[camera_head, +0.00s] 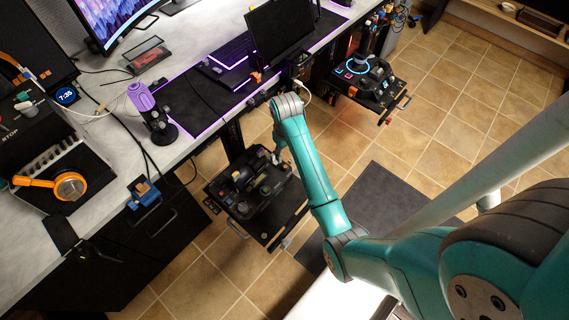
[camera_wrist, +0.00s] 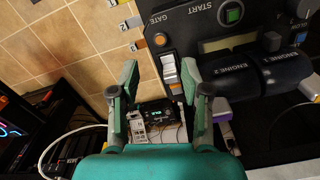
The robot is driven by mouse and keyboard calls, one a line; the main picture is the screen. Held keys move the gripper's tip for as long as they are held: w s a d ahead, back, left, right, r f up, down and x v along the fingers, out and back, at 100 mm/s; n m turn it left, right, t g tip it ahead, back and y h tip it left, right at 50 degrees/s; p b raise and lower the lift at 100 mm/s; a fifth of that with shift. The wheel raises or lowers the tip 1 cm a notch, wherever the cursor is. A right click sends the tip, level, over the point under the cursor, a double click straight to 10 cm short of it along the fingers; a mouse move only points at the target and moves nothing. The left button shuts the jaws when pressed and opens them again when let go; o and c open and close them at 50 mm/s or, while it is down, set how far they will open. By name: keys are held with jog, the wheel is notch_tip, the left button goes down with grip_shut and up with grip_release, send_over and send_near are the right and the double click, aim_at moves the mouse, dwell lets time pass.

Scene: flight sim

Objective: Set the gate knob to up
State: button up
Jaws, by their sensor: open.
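The dark throttle panel (camera_head: 248,192) sits on a low mount beside the desk, below my arm's end in the head view. In the wrist view the same panel (camera_wrist: 190,18) fills the upper right. The word GATE is printed near its left edge, with a small orange round part (camera_wrist: 160,40) beneath it. A white lever-like switch (camera_wrist: 169,68) stands just below that. I cannot tell which of these is the gate knob, nor its setting. My gripper (camera_wrist: 160,75) is open, its two teal fingers either side of the white switch in the picture; contact is unclear.
A green START button (camera_wrist: 233,14) and two dark engine levers (camera_wrist: 285,72) lie to the right of the gripper. A joystick unit (camera_head: 366,78) stands at upper right; tiled floor lies between.

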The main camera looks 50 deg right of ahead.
aim_at(286, 167)
notch_tip(286, 167, down, 8)
jog(key=shift+f, duration=0.2)
jog(key=shift+c, duration=0.2)
grip_shut()
